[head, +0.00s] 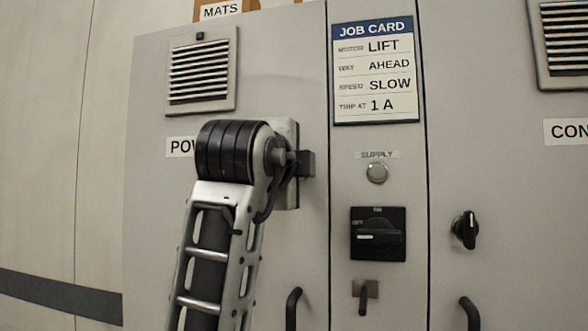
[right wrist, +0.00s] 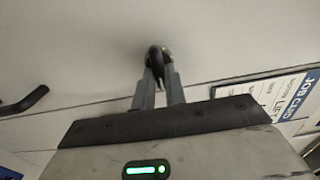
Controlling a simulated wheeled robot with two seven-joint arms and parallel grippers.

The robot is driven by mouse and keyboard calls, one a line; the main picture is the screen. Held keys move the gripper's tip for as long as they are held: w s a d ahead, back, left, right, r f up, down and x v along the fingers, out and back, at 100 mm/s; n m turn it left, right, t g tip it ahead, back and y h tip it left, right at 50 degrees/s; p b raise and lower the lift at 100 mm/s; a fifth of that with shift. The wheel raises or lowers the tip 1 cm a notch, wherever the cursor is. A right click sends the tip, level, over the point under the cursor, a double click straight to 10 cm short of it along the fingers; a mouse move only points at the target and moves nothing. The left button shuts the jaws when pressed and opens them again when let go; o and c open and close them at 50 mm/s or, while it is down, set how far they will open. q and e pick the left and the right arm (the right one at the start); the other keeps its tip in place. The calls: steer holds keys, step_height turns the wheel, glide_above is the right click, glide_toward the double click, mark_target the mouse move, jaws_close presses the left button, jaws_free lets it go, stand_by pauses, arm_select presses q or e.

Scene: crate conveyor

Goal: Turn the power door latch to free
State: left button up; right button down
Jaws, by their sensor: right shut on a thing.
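The power door (head: 275,60) is the left grey cabinet door, its label (head: 180,147) partly covered by my right arm. My right gripper (head: 307,163) is at the right side of this door, its wrist hiding the latch in the head view. In the right wrist view, the fingers of my right gripper (right wrist: 158,85) are shut on the dark knob of the power door latch (right wrist: 156,55), which stands out from the door. The latch's exact angle is hard to tell. My left gripper is not in view.
The middle panel carries a job card (head: 375,75), a round supply lamp (head: 377,173), a black rotary switch (head: 378,234) and a small metal latch (head: 364,290). The right door has a black latch (head: 465,230). Door handles (head: 292,308) stick out below.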

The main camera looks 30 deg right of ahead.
steer(key=c, duration=1.4)
jaws_free()
steer(key=shift+c, duration=0.2)
steer(key=b+v, duration=0.3)
steer(key=v, duration=1.3)
